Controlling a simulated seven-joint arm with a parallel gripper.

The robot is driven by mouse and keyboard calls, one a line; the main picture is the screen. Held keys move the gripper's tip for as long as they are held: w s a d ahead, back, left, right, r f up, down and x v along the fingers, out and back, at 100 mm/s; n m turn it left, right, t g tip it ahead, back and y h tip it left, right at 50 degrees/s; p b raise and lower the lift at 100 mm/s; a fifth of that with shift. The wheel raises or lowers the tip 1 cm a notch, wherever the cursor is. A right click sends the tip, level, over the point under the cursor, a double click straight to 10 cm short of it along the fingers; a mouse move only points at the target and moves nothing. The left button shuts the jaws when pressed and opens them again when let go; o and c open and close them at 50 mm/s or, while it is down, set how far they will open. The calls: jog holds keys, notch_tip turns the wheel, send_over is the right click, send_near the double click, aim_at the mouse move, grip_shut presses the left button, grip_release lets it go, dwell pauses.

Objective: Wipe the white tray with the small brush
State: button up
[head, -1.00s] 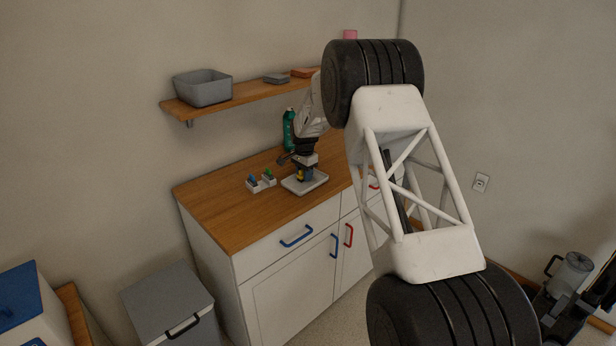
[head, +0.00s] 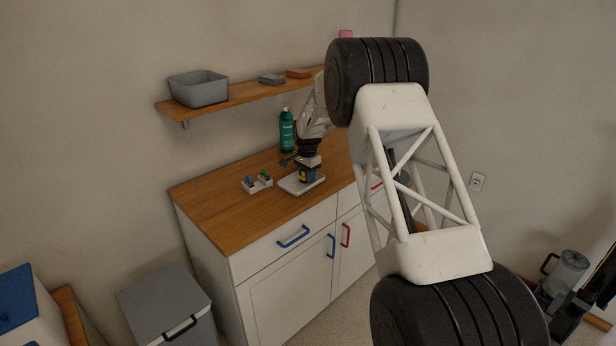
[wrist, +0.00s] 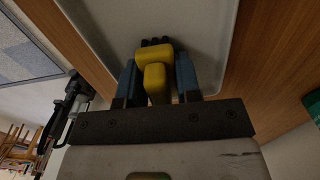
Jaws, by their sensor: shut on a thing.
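The white tray (head: 290,187) lies on the wooden counter in the head view. In the wrist view the tray (wrist: 215,30) fills the upper middle. My gripper (head: 308,178) is over the tray. In the wrist view my gripper (wrist: 158,82) is shut on the small brush (wrist: 155,60), whose yellow handle sits between the blue fingers. Dark bristles show at the brush's far end, against the tray surface. I cannot tell for sure whether they touch it. In the head view the brush is mostly hidden by the gripper.
A small white holder (head: 257,184) with blue and green items stands left of the tray. A green bottle (head: 287,132) stands behind. A shelf (head: 240,97) with a grey bin (head: 199,88) hangs above. The counter's front left (head: 225,220) is clear.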

jog(key=shift+w+a+f, duration=0.1)
jog(key=shift+w+a, duration=0.75)
jog(key=shift+a, duration=0.15)
notch_tip(320, 180, up, 8)
jog(key=shift+r, duration=0.25)
jog(key=shift+w+d+f, duration=0.15)
jog(key=shift+w+d, duration=0.15)
jog(key=shift+d, duration=0.05)
dwell(0.6)
jog(key=shift+f, duration=0.1)
